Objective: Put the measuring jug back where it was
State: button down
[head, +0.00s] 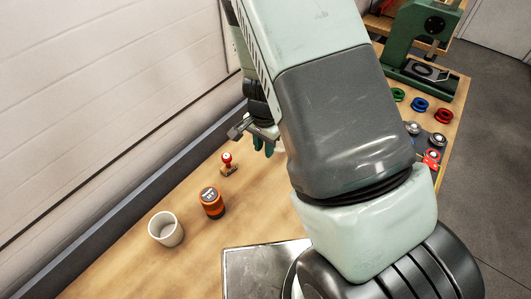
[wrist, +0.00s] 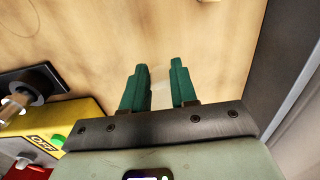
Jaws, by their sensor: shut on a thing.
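My gripper (wrist: 160,78) has green fingers, held a little apart in the wrist view. A pale, see-through patch between them looks like part of the measuring jug (wrist: 161,96); its outline is hard to make out against the wood. In the head view my gripper (head: 264,146) is near the wall side of the bench, partly behind my arm. The jug cannot be made out clearly there. Whether it touches the bench cannot be told.
A red-knobbed stamp (head: 228,166), an orange-and-black container (head: 212,203) and a white cup (head: 166,229) stand on the bench. A green press (head: 420,45) and coloured spools (head: 420,104) are at the far right. The wrist view shows a yellow box (wrist: 75,118) at left.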

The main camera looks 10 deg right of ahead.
jog(key=shift+f, duration=1.9)
jog(key=shift+f, duration=0.15)
jog(key=c, duration=0.9)
grip_release()
